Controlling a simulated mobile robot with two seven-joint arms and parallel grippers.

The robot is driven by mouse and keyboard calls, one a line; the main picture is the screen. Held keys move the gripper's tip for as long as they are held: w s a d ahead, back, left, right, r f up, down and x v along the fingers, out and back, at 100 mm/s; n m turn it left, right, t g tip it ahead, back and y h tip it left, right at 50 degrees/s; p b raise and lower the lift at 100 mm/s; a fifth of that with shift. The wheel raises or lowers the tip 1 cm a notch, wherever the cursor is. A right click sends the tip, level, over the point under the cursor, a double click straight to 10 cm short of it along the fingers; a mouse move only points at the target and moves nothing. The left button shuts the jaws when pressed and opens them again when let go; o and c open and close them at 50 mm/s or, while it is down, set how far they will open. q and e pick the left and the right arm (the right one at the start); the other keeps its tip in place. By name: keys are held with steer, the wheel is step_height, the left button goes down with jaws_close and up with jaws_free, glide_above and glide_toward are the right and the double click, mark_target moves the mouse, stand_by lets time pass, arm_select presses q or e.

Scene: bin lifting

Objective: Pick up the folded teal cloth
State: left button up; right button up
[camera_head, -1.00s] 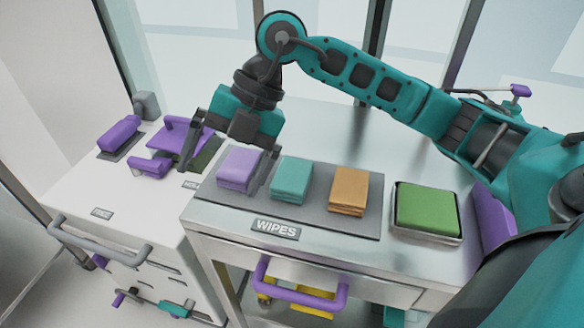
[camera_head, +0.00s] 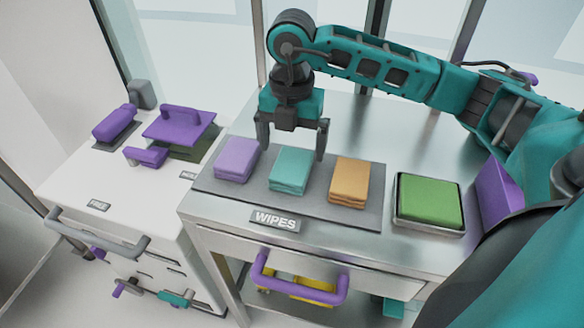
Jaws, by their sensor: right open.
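The folded teal cloth (camera_head: 291,171) lies in the middle of the grey mat (camera_head: 330,215), between a folded lilac cloth (camera_head: 237,158) on its left and a folded orange cloth (camera_head: 349,181) on its right. My right gripper (camera_head: 292,151) is open and empty. It points down just above and behind the teal cloth, with one finger toward the lilac cloth and the other near the cloth's right back corner. I cannot tell whether the fingers touch anything. My left gripper is out of view.
A "WIPES" label (camera_head: 276,221) is on the mat's front edge. A metal tray with a green pad (camera_head: 430,201) stands at the right. Purple-handled tools (camera_head: 180,125) sit on the white cabinet (camera_head: 75,185) at left. The metal table behind the mat is clear.

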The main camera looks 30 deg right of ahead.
steer(key=f, duration=0.4)
steer(key=shift+s+a+f, duration=0.2)
steer(key=shift+f, duration=0.1)
steer(key=c, duration=1.1)
step_height(320, 180, up, 15)
step_height(320, 180, up, 5)
steer(key=p, duration=0.2)
glide_above(291, 166)
